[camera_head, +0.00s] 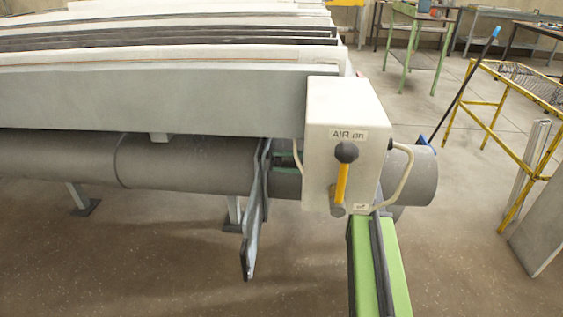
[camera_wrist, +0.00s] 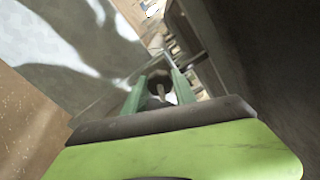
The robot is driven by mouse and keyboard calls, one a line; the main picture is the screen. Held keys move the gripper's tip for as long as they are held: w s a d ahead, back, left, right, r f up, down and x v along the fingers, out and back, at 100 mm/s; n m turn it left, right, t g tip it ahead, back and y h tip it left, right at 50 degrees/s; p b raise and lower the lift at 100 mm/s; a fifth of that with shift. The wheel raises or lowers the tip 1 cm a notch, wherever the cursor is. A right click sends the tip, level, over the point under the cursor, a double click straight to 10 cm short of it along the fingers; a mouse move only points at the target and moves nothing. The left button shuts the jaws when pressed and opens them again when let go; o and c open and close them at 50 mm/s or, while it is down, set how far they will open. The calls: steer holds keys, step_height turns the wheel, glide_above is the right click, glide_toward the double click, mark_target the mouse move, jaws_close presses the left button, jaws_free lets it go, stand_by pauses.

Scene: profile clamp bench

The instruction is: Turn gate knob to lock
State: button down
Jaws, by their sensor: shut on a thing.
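My gripper (camera_wrist: 158,78) has two teal fingers, shut on a dark round knob (camera_wrist: 160,85) with a paler centre in the wrist view. In the head view the fingers (camera_head: 284,167) show just left of the white box, pointing left; the box hides the rest of the gripper. They reach a grey metal gate plate (camera_head: 254,215) that hangs beside the big grey pipe. The knob itself is hard to make out in the head view. I cannot tell how far the knob is turned.
A white control box (camera_head: 348,110) marked AIR, with a black-tipped yellow lever (camera_head: 342,180), stands close in front of my gripper. The grey pipe (camera_head: 60,160) runs along the bench. A yellow rack (camera_head: 490,115) stands at right. Floor is open below.

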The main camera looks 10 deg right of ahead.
steer(key=shift+m, duration=0.3)
steer(key=m, duration=0.9)
stand_by(0.3)
steer(key=shift+m, duration=0.5)
steer(key=shift+w, duration=0.1)
steer(key=c, duration=1.1)
jaws_free()
steer(key=shift+d, duration=0.1)
